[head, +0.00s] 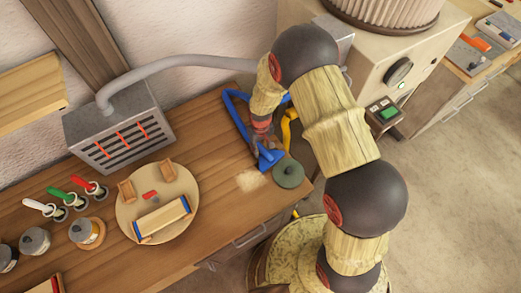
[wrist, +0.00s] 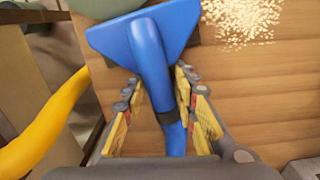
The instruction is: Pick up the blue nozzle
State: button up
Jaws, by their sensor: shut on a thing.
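The blue nozzle (wrist: 150,45) has a wide flat head and a narrower neck. It is at the right end of the wooden workbench, where it also shows in the head view (head: 268,159). My gripper (wrist: 158,105) has its fingers on both sides of the nozzle's neck and is shut on it. In the head view my gripper (head: 262,135) reaches down from above and hides part of the neck. A blue hose (head: 236,115) runs behind my gripper. I cannot tell whether the nozzle touches the bench top.
A green round disc (head: 288,174) lies right beside the nozzle head. Pale sawdust (wrist: 242,18) is scattered close by. A yellow curved piece (wrist: 45,125) is left of my gripper in the wrist view. A round board (head: 181,222) with wooden parts stands left on the bench (head: 225,215).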

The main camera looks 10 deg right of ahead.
aim_at(260, 147)
jog(key=shift+r, duration=0.1)
grip_shut()
jog(key=shift+r, duration=0.45)
notch_tip(260, 147, up, 2)
jog(key=shift+w+r, duration=0.1)
jog(key=shift+r, duration=0.05)
jog(key=s+r, duration=0.1)
jog(key=r, duration=0.1)
jog(key=s+d+r, duration=0.1)
jog(key=s+r, duration=0.2)
jog(key=shift+s+d+r, duration=0.25)
jog(key=shift+s+r, duration=0.1)
jog(key=shift+r, duration=0.05)
jog(key=s+d+r, duration=0.3)
jog(key=s+r, duration=0.1)
jog(key=s, duration=0.4)
jog(key=shift+s, duration=0.4)
jog(key=shift+s+f, duration=0.1)
